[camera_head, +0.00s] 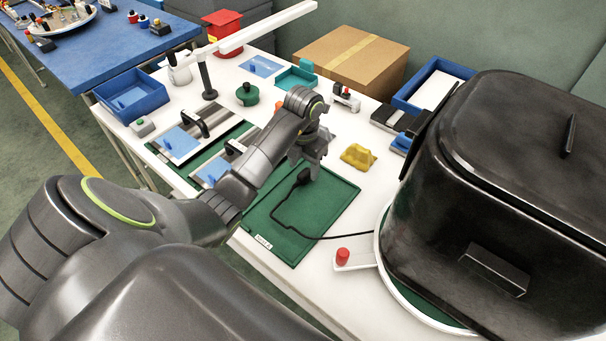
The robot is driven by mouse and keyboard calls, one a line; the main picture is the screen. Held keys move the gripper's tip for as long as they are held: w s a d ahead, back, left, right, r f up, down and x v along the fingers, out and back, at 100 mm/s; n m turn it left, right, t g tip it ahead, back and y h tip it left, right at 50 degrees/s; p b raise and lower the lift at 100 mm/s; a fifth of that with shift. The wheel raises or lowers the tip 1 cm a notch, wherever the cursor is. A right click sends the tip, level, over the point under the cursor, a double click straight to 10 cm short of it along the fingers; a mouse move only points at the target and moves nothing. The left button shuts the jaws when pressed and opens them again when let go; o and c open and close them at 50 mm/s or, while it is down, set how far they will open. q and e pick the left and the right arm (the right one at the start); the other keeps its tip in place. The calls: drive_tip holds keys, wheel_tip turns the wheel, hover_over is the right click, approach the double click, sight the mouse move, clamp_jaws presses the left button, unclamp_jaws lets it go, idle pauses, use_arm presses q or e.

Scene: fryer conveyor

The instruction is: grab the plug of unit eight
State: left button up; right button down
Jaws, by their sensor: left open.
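A black plug (303,177) with a black cable (285,222) is over the green mat (335,208) on the white table. The cable runs right across the mat to the large dark unit (490,190) on a round white-rimmed base. My left gripper (310,168) is above the mat with its fingers pointing down, right at the plug's upper end. It is open. I cannot tell whether the fingers touch the plug. A small white label (264,242) is at the mat's front corner; its text is too small to read surely. My right gripper is out of view.
A yellow block (358,156) lies right of the gripper. A red button (343,254) stands near the unit's base. Panels with black handles (190,128) lie to the left. A cardboard box (350,58) and blue bin (412,98) stand behind. The mat's right part is clear.

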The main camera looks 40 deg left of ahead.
sight(302, 174)
use_arm(q)
drive_tip(key=f+b, duration=0.2)
drive_tip(key=shift+w+a+f+b, duration=0.1)
drive_tip(key=shift+a+f+b, duration=0.2)
drive_tip(key=shift+f+b, duration=0.1)
drive_tip(key=shift+f+p, duration=0.3)
drive_tip(key=shift+f, duration=0.7)
drive_tip(key=c, duration=1.1)
drive_tip(key=shift+r, duration=0.1)
